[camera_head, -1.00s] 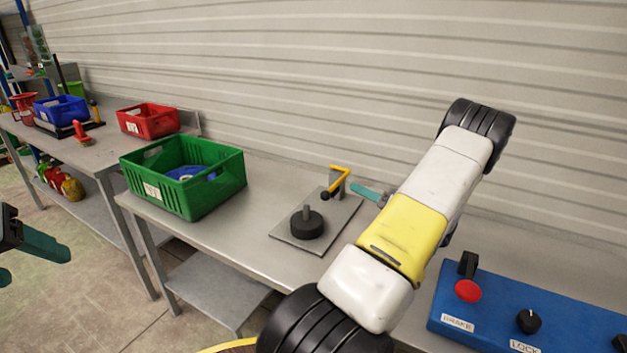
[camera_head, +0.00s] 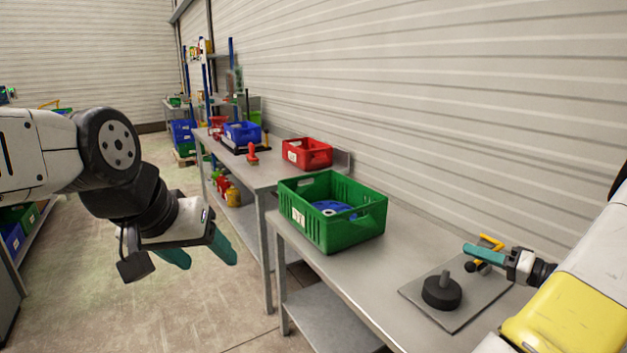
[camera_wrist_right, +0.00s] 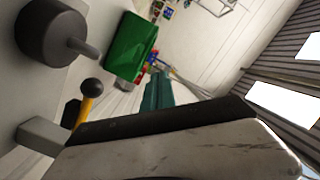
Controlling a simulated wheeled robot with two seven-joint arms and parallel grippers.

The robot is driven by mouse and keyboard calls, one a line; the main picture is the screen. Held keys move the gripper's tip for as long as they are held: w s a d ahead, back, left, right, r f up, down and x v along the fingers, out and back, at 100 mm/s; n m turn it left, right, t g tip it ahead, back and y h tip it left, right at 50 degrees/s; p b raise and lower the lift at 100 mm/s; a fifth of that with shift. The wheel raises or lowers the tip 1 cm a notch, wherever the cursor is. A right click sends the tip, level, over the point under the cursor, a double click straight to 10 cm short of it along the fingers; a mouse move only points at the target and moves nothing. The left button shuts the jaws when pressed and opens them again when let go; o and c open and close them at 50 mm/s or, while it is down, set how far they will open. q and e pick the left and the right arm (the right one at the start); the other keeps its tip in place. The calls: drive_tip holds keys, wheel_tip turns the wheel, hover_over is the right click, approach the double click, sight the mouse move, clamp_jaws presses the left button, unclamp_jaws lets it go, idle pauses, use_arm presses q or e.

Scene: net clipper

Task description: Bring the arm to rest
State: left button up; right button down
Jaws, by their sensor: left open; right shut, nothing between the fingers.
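My right gripper (camera_head: 484,252) has teal fingers that are shut and empty. It is above the far side of a metal plate, close to a yellow-handled clamp (camera_head: 491,241); I cannot tell whether they touch. The right wrist view shows its teal fingers (camera_wrist_right: 157,92) together, with the clamp's yellow handle and black knob (camera_wrist_right: 92,88) beside them. A black round weight with a peg (camera_head: 441,292) sits on the plate (camera_head: 462,323). My left gripper (camera_head: 205,250) has teal fingers apart and empty, over the floor left of the bench.
A green crate (camera_head: 370,217) with a blue item (camera_head: 333,208) inside stands on the near bench (camera_head: 345,272). A red crate (camera_head: 307,153) and blue crate (camera_head: 242,132) stand on the bench behind. The floor at left (camera_head: 110,300) is clear. A slatted wall (camera_head: 430,100) runs behind the benches.

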drive_tip(key=s+a+r+n+g, duration=0.15)
drive_tip(key=a+r+g, duration=0.3)
drive_tip(key=a, duration=0.65)
drive_tip(key=s+a+r+n+g, duration=0.1)
drive_tip(key=s+a+r+g, duration=0.3)
drive_tip(key=a, duration=0.6)
drive_tip(key=s+a+r+t+h, duration=0.1)
drive_tip(key=s+a+r+h, duration=0.5)
drive_tip(key=s+a+h, duration=0.3)
drive_tip(key=shift+s, duration=1.3)
drive_tip(key=shift+a+r, duration=0.1)
